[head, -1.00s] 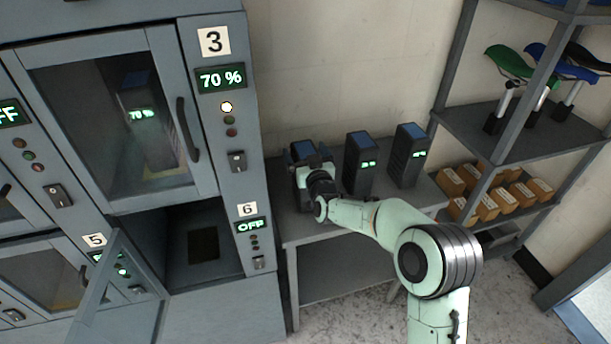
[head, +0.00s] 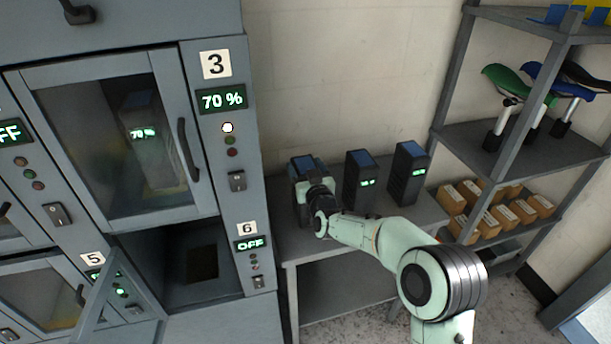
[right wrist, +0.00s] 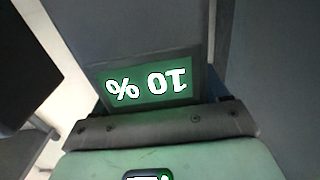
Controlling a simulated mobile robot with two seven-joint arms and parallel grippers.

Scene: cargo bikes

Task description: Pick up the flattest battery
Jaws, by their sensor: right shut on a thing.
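My right gripper (head: 314,192) is shut on the leftmost battery (head: 304,163) at the table (head: 291,248). This dark battery with a blue top is upright and partly hidden by the gripper. In the right wrist view its green display (right wrist: 150,86) reads 10 %, upside down. Whether its base touches the table is hidden. Another battery (head: 140,140) is behind the glass of locker 3, showing 70 %. My left gripper is out of view.
Locker 6 (head: 200,262) is open and empty, its display OFF. Its glass door (head: 100,310) swings out at lower left. A shelf rack (head: 489,143) on the right holds bike seats and several small boxes (head: 500,215).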

